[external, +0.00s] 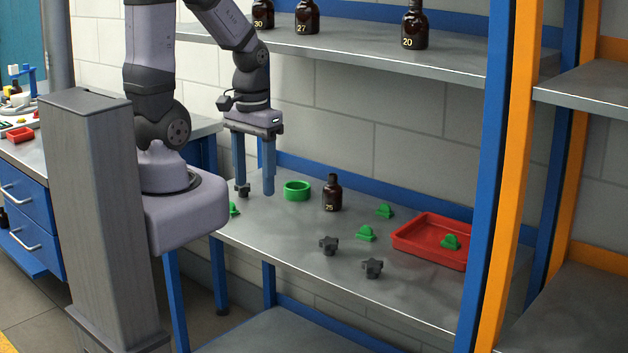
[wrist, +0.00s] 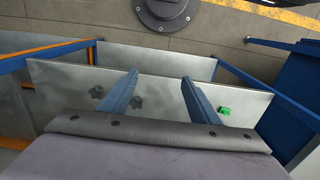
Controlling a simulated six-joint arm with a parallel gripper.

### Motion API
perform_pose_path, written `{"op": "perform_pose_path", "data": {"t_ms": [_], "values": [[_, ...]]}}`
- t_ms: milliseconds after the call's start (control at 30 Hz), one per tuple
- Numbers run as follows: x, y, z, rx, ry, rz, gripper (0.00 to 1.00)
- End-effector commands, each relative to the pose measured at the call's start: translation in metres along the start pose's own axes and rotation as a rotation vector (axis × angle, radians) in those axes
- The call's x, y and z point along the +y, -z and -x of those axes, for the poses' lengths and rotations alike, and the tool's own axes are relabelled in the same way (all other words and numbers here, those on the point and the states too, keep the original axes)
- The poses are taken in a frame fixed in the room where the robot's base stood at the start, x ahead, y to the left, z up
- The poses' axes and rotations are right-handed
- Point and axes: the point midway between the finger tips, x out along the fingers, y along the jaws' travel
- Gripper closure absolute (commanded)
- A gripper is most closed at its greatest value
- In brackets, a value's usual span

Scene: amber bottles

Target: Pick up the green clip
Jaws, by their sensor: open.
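My gripper (external: 254,188) has two long blue fingers, spread apart and empty, pointing down over the left end of the grey shelf. In the wrist view the fingers (wrist: 160,80) also stand apart with nothing between them. Several green clips show. Two more, a rear clip (external: 385,210) and a front clip (external: 366,233), lie near the middle. Another clip (external: 451,242) is in the red tray (external: 405,241). In the wrist view one green clip (wrist: 224,111) lies right of the right finger.
A green ring (external: 297,191) and an amber bottle marked 25 (external: 332,195) stand right of my gripper. Dark knobs (external: 329,245) (external: 372,267) lie near the front edge; another knob (external: 242,190) is by the left finger. An upper shelf (external: 450,62) holds bottles.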

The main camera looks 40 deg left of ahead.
Motion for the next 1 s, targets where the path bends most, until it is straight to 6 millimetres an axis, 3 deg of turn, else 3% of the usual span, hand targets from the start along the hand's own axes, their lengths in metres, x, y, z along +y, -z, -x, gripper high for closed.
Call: {"op": "perform_pose_path", "data": {"t_ms": [167,367,633,1000], "values": [[-0.002,0.000,-0.003,-0.008,0.004,-0.006,0.44],[-0.025,0.001,-0.023,-0.086,0.037,-0.071,0.44],[-0.089,-0.006,-0.071,-0.307,0.078,-0.254,0.44],[-0.180,-0.035,-0.142,-0.615,0.013,-0.507,0.44]]}}
